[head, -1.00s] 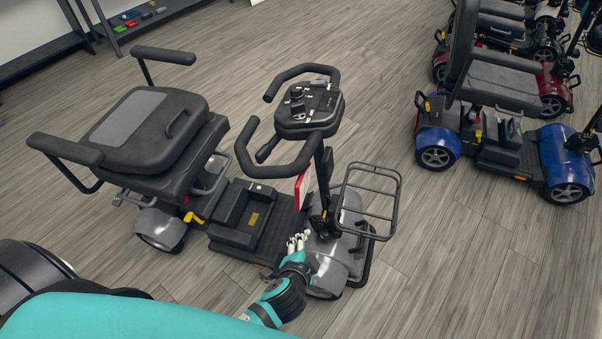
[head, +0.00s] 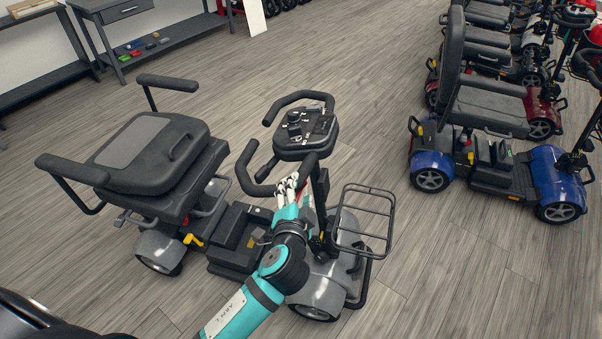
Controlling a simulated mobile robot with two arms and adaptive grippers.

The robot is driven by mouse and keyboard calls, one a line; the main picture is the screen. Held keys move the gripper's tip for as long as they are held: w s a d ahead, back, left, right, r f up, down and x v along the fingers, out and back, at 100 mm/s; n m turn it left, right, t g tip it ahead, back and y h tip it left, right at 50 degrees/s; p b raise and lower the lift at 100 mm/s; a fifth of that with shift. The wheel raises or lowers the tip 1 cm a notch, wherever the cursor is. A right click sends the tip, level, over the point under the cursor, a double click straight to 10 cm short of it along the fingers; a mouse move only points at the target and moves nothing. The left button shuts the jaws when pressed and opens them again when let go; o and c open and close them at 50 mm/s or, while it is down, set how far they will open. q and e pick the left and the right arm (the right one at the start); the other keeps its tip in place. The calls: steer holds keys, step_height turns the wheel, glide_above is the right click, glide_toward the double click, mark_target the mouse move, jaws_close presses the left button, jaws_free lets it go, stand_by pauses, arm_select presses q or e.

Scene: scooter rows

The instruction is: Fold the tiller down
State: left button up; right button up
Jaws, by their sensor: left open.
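The grey scooter stands in front of me with its black seat (head: 150,150) folded down at the left. Its tiller (head: 321,190) stands upright and leans slightly, topped by a control panel (head: 305,130) and looped black handlebars (head: 248,168). A wire basket (head: 364,220) is on the front, right of the tiller. My left gripper (head: 288,184) is open, with its pale fingers just below the near handlebar grip and left of the tiller post. I cannot tell whether it touches either. My arm hides part of the footwell and the lower tiller. My right gripper is not in view.
A blue scooter (head: 552,178) and a row of others stand at the right. A dark workbench (head: 128,12) with small coloured items on its lower shelf is at the back left. The wooden floor (head: 440,250) between the scooters is clear.

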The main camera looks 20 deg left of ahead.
mark_target(301, 176)
arm_select(q)
steer(key=x, duration=0.7)
steer(key=shift+w, duration=0.15)
jaws_close()
